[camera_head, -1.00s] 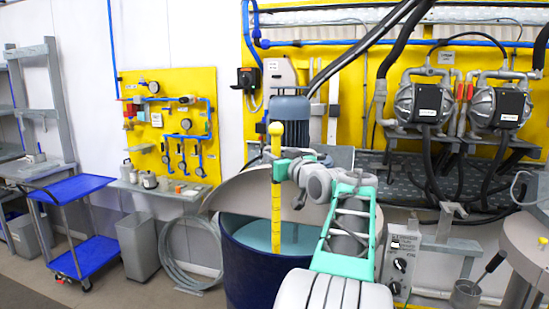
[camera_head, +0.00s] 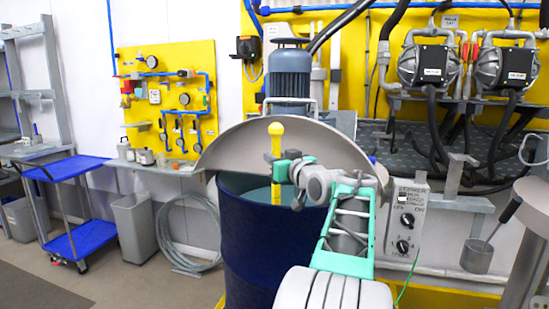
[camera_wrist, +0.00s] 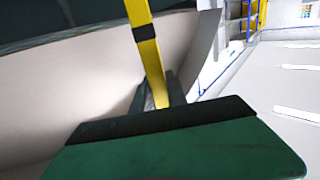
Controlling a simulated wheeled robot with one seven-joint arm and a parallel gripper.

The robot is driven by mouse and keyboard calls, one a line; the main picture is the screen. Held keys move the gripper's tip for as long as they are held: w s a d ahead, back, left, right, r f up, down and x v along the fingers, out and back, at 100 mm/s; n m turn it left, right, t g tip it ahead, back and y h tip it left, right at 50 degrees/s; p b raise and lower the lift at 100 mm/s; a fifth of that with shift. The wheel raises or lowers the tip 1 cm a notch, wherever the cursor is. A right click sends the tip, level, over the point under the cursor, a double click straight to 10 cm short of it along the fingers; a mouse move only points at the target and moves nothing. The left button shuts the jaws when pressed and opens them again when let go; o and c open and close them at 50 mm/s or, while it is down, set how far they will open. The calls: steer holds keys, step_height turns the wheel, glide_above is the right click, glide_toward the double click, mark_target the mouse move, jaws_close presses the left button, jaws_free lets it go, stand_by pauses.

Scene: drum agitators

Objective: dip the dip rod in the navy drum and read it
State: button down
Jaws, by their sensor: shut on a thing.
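The navy drum (camera_head: 252,250) stands in front of the wall, with a pale teal liquid surface (camera_head: 258,193) just showing over its near rim. A grey half-round lid (camera_head: 330,148) stands tilted up behind the opening. The yellow dip rod (camera_head: 276,146), with a ball top, is upright over the opening. Its lower end is hidden behind the near rim, so I cannot tell how deep it is. My gripper (camera_head: 284,169) is shut around the rod above the drum. In the wrist view the rod (camera_wrist: 146,55) shows a black band.
A motor (camera_head: 290,72) stands behind the drum. A grey stirrer control box (camera_head: 407,218) is right of it, and a ladle cup (camera_head: 477,256) farther right. A coiled hose (camera_head: 188,236), grey bin (camera_head: 133,228) and blue trolley (camera_head: 68,224) stand left, with open floor in front.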

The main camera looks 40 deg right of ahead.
steer(key=shift+f+b, duration=0.35)
steer(key=shift+f, duration=0.5)
steer(key=shift+s+f+b, duration=0.1)
steer(key=shift+f+b, duration=0.6)
steer(key=shift+b, duration=0.15)
steer(key=shift+f, duration=0.1)
steer(key=shift+f+b, duration=0.5)
steer(key=shift+b, duration=0.2)
steer(key=shift+f+b, duration=0.35)
steer(key=shift+b, duration=0.25)
steer(key=shift+r, duration=0.15)
stand_by(0.8)
steer(key=shift+r+p, duration=0.65)
steer(key=shift+r, duration=0.3)
